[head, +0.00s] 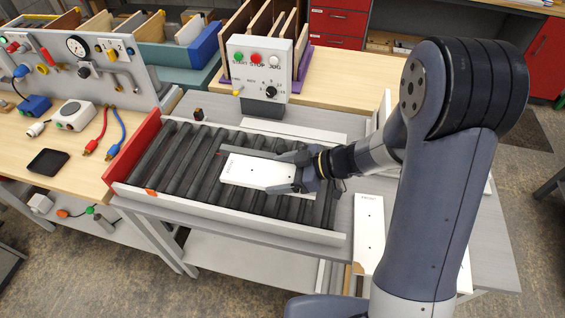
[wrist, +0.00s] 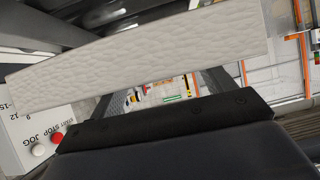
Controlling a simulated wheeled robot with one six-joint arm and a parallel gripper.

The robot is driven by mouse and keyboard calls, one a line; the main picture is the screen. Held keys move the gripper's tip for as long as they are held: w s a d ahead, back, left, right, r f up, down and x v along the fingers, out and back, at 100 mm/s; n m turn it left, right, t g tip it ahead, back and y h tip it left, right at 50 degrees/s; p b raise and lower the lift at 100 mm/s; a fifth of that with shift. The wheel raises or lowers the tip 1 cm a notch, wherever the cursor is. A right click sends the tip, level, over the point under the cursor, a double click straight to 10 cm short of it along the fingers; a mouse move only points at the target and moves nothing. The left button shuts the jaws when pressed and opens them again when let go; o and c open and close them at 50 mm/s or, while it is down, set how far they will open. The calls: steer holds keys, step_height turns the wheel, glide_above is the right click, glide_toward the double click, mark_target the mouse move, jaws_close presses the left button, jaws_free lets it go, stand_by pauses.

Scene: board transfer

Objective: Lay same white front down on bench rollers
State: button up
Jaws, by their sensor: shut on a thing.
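A white front (head: 250,173) is over the bench rollers (head: 178,160), right of their middle, with its broad face up and looking roughly flat. Small dark marks show on that face. My gripper (head: 300,172) is shut on its right end. I cannot tell whether the front touches the rollers or hangs just above them. In the wrist view the front (wrist: 140,58) crosses the picture as a pale, slightly tilted band beyond my gripper (wrist: 165,95). Dark rollers (wrist: 35,25) show behind it at the upper left.
A red plate (head: 132,148) closes the rollers' left end, and a white rail (head: 230,218) runs along the front. A control box (head: 262,65) stands behind. Another white board (head: 368,235) with a brown corner lies at right. Bare rollers lie left of the held front.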

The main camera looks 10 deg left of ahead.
mark_target(303, 200)
steer(key=shift+f+b, duration=3.65)
steer(key=shift+b, duration=0.4)
steer(key=o, duration=1.1)
steer(key=shift+c, duration=0.3)
steer(key=c, duration=1)
steer(key=shift+s+d+p, duration=0.1)
steer(key=shift+d+p, duration=0.85)
steer(key=shift+d, duration=0.55)
steer(key=shift+d+r+p, duration=0.1)
steer(key=shift+d+p, duration=0.75)
steer(key=shift+d, duration=0.65)
